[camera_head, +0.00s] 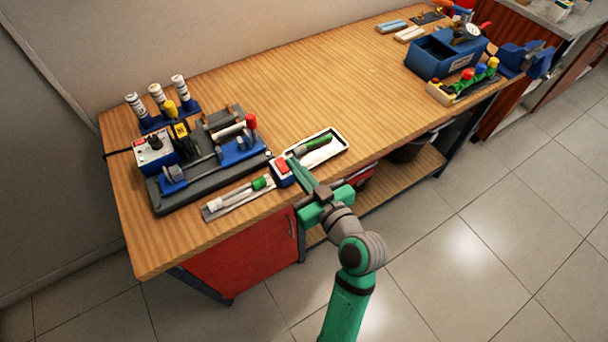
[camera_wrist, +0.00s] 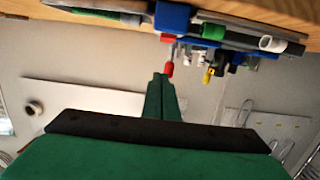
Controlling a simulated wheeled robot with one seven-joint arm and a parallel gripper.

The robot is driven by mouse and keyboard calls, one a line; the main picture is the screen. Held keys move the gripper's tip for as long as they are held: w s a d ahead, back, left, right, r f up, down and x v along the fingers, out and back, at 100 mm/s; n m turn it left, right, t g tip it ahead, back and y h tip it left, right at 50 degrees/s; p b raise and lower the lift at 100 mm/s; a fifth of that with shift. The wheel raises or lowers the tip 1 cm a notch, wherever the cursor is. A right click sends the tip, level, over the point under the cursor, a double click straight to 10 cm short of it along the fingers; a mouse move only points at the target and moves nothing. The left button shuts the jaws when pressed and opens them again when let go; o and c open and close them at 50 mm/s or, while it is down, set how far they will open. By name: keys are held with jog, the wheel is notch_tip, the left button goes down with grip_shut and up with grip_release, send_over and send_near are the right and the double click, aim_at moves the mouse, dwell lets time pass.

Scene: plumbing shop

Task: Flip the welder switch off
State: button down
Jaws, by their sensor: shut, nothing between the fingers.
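A small blue and white box with a red switch (camera_head: 282,165) sits near the table's front edge. I cannot tell which way the switch is tilted. Its blue side (camera_wrist: 172,16) shows at the top of the wrist view, which looks upside down. My gripper (camera_head: 292,160) is shut and empty, its tips close to the right side of the red switch; I cannot tell whether they touch. In the wrist view the shut fingers (camera_wrist: 160,78) point toward the box. A grey welding machine base (camera_head: 185,198) with blue clamps stands behind and left of the box.
A control box (camera_head: 154,148) with a knob stands at the table's left, near several white canisters (camera_head: 157,94). A tray with a green-handled tool (camera_head: 318,143) lies right of the switch, and a strip with pipe pieces (camera_head: 238,197) lies left. The wooden table's middle is clear.

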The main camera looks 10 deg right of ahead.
aim_at(286, 168)
jog(key=x, duration=0.5)
jog(key=shift+s+a+f, duration=0.15)
jog(key=shift+f, duration=0.05)
notch_tip(286, 168, down, 2)
jog(key=shift+f, duration=0.75)
jog(key=shift+f, duration=0.1)
jog(key=shift+w+f, duration=0.15)
jog(key=shift+w, duration=0.2)
jog(key=shift+s+d, duration=0.15)
jog(key=shift+d, duration=0.15)
jog(key=r, duration=0.4)
jog(key=shift+w+a+r, duration=0.25)
jog(key=shift+w+a, duration=0.1)
jog(key=shift+a, duration=0.05)
jog(key=r+v, duration=0.2)
jog(key=v, duration=0.8)
jog(key=shift+w, duration=0.2)
